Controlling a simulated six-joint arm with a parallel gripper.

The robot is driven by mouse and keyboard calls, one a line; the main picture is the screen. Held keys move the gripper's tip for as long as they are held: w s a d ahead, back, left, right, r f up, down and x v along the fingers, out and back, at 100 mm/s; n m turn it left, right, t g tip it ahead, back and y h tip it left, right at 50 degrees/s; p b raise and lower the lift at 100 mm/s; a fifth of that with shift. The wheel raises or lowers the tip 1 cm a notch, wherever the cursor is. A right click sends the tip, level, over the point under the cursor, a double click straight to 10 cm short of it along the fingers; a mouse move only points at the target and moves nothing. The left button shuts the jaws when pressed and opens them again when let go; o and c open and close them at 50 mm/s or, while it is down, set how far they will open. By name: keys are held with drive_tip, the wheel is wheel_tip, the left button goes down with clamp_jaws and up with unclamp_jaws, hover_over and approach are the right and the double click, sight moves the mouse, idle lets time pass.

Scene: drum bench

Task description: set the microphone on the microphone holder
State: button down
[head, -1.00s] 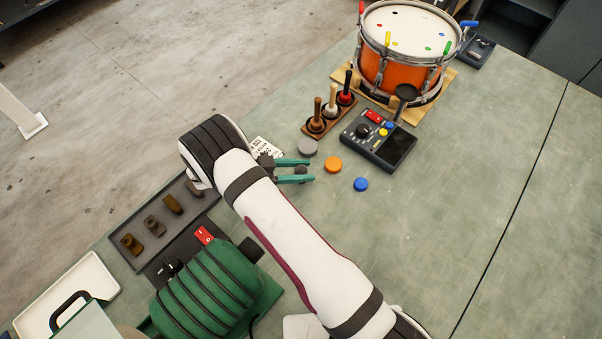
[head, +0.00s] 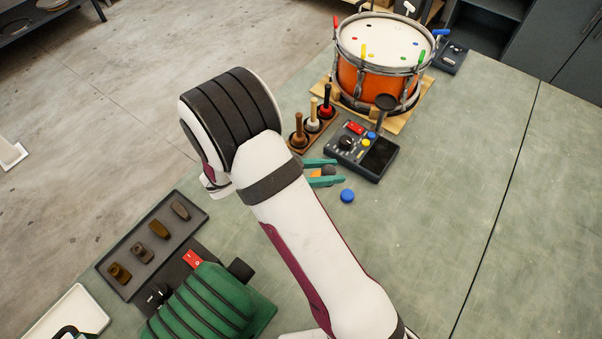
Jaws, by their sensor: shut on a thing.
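My gripper (head: 338,172), with two teal fingers, points right over the bench, left of the dark control box. Its wrist side is hidden behind my white arm. A small dark part shows between the fingers; they are shut on it. It may be the microphone, but most of it is hidden and I cannot make out its shape. A black round-topped piece on a stem (head: 386,102) stands between the control box and the drum. It may be the microphone holder, but I cannot tell for sure.
The dark control box (head: 361,150), mallet rack (head: 313,129) and orange drum (head: 362,78) stand beyond the gripper. A tray (head: 128,256) and green machine (head: 205,308) are lower left. The right bench is clear.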

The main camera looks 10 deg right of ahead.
drive_tip(key=shift+s+d+r, duration=0.2)
drive_tip(key=shift+d+r, duration=0.25)
drive_tip(key=shift+d, duration=0.25)
drive_tip(key=w+d+r, duration=0.4)
drive_tip(key=w+d, duration=0.5)
drive_tip(key=w, duration=0.1)
drive_tip(key=w+d+r, duration=0.3)
drive_tip(key=w+d, duration=0.7)
drive_tip(key=w, duration=0.1)
drive_tip(key=shift+s+a+f, duration=0.15)
drive_tip(key=shift+f, duration=1.15)
drive_tip(key=shift+s+a+f, duration=0.1)
drive_tip(key=shift+a+f, duration=0.05)
drive_tip(key=shift+f, duration=1.15)
drive_tip(key=shift+f, duration=0.5)
drive_tip(key=c, duration=0.8)
unclamp_jaws()
